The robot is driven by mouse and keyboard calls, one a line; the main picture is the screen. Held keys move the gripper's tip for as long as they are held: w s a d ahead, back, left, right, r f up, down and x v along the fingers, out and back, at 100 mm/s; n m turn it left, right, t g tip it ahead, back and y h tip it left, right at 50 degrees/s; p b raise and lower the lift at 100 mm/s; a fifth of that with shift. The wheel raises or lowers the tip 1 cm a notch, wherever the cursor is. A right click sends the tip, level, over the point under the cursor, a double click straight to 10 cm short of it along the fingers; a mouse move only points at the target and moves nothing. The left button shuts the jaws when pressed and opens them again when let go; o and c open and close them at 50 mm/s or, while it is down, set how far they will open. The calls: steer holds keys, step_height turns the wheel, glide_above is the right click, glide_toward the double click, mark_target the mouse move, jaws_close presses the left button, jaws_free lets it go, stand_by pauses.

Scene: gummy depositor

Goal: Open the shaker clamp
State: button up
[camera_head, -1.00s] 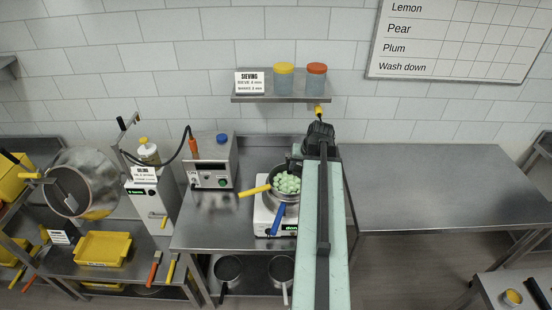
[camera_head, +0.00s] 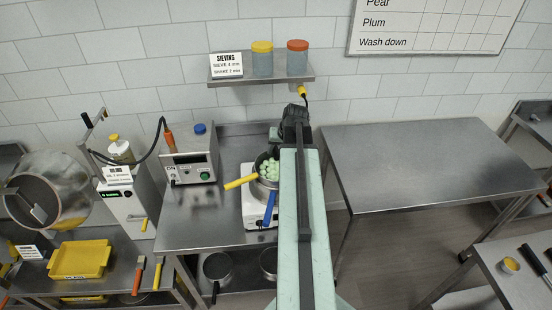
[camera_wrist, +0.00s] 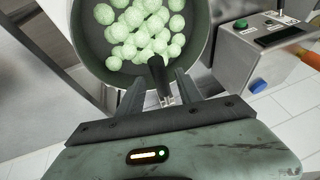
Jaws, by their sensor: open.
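A white shaker (camera_head: 254,208) stands on the steel bench in the head view. A round grey pan holding pale green balls (camera_head: 268,172) sits on it, with a yellow handle (camera_head: 240,182) and a blue handle (camera_head: 270,207) sticking out. In the wrist view the pan (camera_wrist: 78,50) fills the top. My gripper (camera_wrist: 158,80) is open at the pan's near rim, its fingers spread. A dark upright piece (camera_wrist: 157,74) stands between them; I cannot tell whether it is the clamp or whether a finger touches it. My arm partly covers the pan's right side in the head view.
A grey control box (camera_head: 190,160) with a blue knob and orange cable stands left of the shaker. A shelf (camera_head: 262,81) with two jars hangs behind. An empty steel table (camera_head: 420,165) stands to the right. A yellow tray (camera_head: 80,260) lies lower left.

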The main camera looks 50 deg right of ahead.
steer(key=shift+w+f, duration=0.25)
steer(key=shift+f, duration=0.25)
steer(key=shift+r, duration=0.15)
jaws_close()
stand_by(0.9)
